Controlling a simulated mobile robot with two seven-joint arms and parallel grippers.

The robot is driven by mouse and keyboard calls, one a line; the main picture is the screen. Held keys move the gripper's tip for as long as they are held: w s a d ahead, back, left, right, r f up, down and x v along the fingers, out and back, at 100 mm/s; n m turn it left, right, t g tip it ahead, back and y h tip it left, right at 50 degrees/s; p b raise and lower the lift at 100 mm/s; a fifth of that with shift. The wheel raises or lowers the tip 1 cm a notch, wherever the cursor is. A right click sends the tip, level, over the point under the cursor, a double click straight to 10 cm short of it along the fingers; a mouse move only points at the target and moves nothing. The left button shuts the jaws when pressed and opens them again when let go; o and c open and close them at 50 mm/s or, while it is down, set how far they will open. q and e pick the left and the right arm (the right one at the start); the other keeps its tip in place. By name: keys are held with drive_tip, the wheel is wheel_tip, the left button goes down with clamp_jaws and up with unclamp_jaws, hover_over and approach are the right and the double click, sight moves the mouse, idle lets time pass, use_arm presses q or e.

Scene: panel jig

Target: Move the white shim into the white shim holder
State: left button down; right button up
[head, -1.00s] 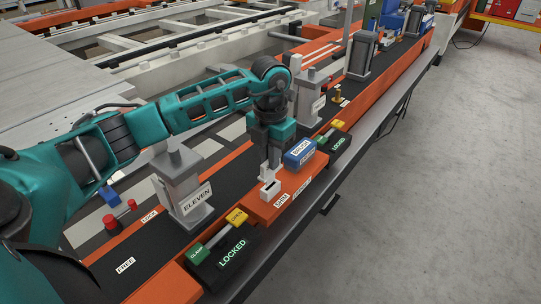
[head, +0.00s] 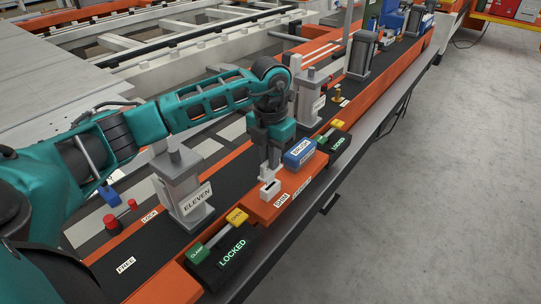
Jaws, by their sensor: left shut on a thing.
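My left gripper (head: 268,175) points straight down over the orange ledge at the picture's middle. It is shut on a small pale piece, which I take to be the white shim; the fingers hide most of it. The white shim holder (head: 270,190) is a small white block with a dark slot in its top, beside a "SHIM" label. The fingertips are right at or just above the holder. I cannot tell whether the shim is inside the slot. My right gripper is not in view.
A blue labelled box (head: 299,153) stands just right of the gripper. A grey "ELEVEN" clamp post (head: 184,189) is to the left. A "LOCKED" lever unit (head: 222,252) is in front, another (head: 335,139) behind. The grey floor at right is clear.

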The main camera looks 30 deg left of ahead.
use_arm(q)
drive_tip(key=shift+f+b, duration=1.35)
drive_tip(key=shift+f, duration=0.75)
drive_tip(key=c, duration=1.1)
unclamp_jaws()
drive_tip(key=shift+r, duration=0.15)
wheel_tip(320, 180, up, 13)
drive_tip(key=shift+f+p, duration=0.15)
drive_tip(key=shift+p, duration=0.25)
drive_tip(key=shift+s, duration=0.1)
